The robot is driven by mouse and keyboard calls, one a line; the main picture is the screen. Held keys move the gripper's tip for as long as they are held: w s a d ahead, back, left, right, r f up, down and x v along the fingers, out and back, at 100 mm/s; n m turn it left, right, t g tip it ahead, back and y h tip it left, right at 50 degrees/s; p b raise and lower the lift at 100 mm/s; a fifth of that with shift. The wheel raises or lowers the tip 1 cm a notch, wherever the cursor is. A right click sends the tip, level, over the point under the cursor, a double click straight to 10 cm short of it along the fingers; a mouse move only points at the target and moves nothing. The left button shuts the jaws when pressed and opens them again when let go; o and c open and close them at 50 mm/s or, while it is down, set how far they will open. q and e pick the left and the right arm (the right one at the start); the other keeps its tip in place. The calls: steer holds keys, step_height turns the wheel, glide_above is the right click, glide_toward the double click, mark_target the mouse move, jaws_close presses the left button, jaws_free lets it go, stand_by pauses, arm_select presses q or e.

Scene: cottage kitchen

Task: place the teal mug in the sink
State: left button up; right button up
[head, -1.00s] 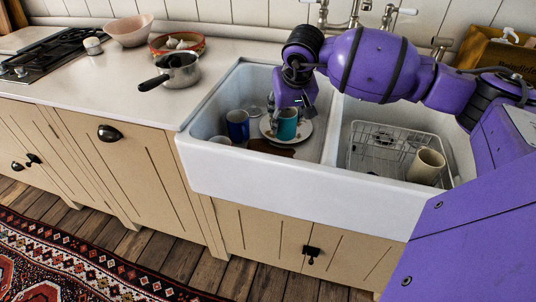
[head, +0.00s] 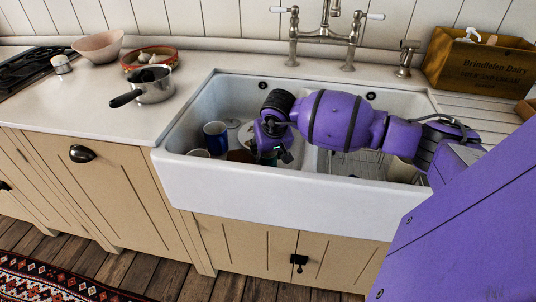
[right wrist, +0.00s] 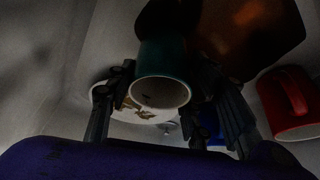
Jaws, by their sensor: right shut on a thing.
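The teal mug (right wrist: 163,60) is between the two fingers of my right gripper in the right wrist view, its pale inside facing the camera. My right gripper (head: 277,153) is shut on it, down in the left basin of the white sink (head: 260,201). In the head view my gripper hides most of the mug. A patterned plate (right wrist: 118,105) shows behind the mug in the right wrist view. I cannot tell whether the mug touches the plate or the basin floor. My left gripper is in neither current view.
A blue mug (head: 215,138) stands in the left basin, left of my gripper. A red mug (right wrist: 287,103) shows at the right of the wrist view. A wire rack (head: 350,164) lies in the right basin. A faucet (head: 326,36) rises behind; a saucepan (head: 152,87) stands on the left counter.

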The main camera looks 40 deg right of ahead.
steer(key=shift+r, duration=0.1)
steer(key=o, duration=1.3)
steer(key=shift+r, duration=0.1)
steer(key=v, duration=1.2)
